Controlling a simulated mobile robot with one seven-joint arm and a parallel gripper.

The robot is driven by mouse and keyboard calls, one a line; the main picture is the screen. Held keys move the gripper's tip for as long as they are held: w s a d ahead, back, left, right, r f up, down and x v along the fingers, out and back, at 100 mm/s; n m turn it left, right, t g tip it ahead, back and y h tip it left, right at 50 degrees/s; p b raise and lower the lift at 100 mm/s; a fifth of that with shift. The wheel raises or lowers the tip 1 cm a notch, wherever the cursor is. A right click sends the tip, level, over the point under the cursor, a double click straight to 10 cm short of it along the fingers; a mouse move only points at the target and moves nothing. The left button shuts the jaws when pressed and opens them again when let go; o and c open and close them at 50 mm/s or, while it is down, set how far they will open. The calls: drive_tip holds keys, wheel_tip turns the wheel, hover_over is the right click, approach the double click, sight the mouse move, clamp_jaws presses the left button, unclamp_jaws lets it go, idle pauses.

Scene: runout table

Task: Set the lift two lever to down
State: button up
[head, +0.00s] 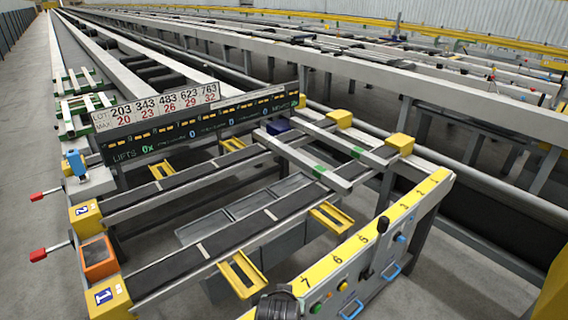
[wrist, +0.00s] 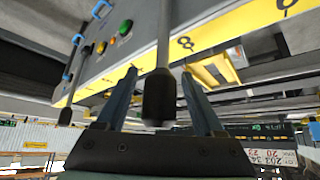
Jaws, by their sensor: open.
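In the head view, two red-handled levers stick out at the left: one (head: 46,194) beside a yellow block marked 2 (head: 86,213), the other (head: 46,253) lower, towards the block marked 1 (head: 106,297). The grey control panel (head: 340,275) at the lower right carries a black-knobbed lever (head: 383,225). No label tells which lever is lift two. In the wrist view, my gripper (wrist: 158,74) is open, with its fingers either side of a black lever knob (wrist: 160,98) on a grey shaft. I cannot tell if they touch. Another black-knobbed lever (wrist: 69,112) stands to the left.
The panel has a numbered yellow top strip (head: 375,232), coloured buttons and blue handles (head: 391,271). A display board (head: 200,122) stands over the rails. An orange-framed box (head: 98,258) sits between the numbered blocks. Floor is clear at the far left.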

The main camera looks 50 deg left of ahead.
drive_tip(key=v, duration=1.2)
drive_tip(key=shift+r+p, duration=0.3)
drive_tip(key=shift+p, duration=0.1)
